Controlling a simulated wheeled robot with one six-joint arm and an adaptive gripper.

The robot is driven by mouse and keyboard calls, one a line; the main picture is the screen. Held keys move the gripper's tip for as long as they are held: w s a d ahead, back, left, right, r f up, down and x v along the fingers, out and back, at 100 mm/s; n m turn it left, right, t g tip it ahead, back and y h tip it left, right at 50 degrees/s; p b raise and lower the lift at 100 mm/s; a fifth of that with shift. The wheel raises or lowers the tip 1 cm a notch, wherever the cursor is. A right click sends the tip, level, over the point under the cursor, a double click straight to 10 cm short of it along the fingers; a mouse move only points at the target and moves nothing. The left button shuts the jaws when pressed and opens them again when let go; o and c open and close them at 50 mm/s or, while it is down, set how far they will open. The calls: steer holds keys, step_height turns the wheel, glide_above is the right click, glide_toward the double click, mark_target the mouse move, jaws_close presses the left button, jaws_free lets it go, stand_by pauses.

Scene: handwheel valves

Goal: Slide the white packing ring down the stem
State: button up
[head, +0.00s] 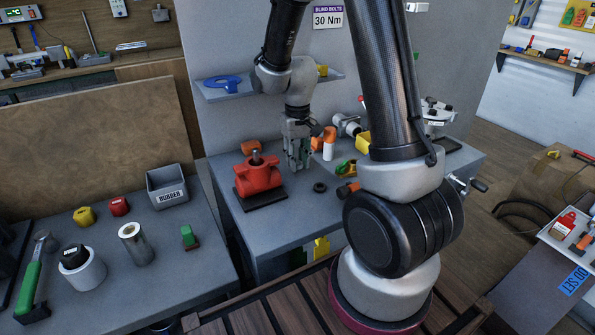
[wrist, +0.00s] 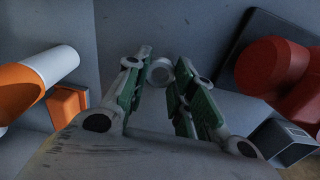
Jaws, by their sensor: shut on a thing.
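The red valve body (head: 258,178) sits on a black base plate (head: 262,201) on the grey bench, with a short metal stem (head: 256,157) standing up from its top. My gripper (head: 296,164) is just right of the valve, pointing down, apart from the stem. In the wrist view my gripper (wrist: 159,85) is shut on the white packing ring (wrist: 159,71), which shows small and pale between the green-padded fingertips. The ring cannot be made out in the head view. In the wrist view part of the red valve body (wrist: 272,66) is at the right; its stem does not show clearly.
An orange-and-white bottle (head: 329,143) stands behind and right of my gripper; it also shows in the wrist view (wrist: 45,72). A black ring (head: 320,187) lies on the bench in front. A grey bin (head: 168,185) stands left. A shelf (head: 262,86) is on the wall behind.

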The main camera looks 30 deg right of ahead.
steer(key=shift+r, duration=2.05)
steer(key=shift+o, duration=0.9)
steer(key=shift+c, duration=0.9)
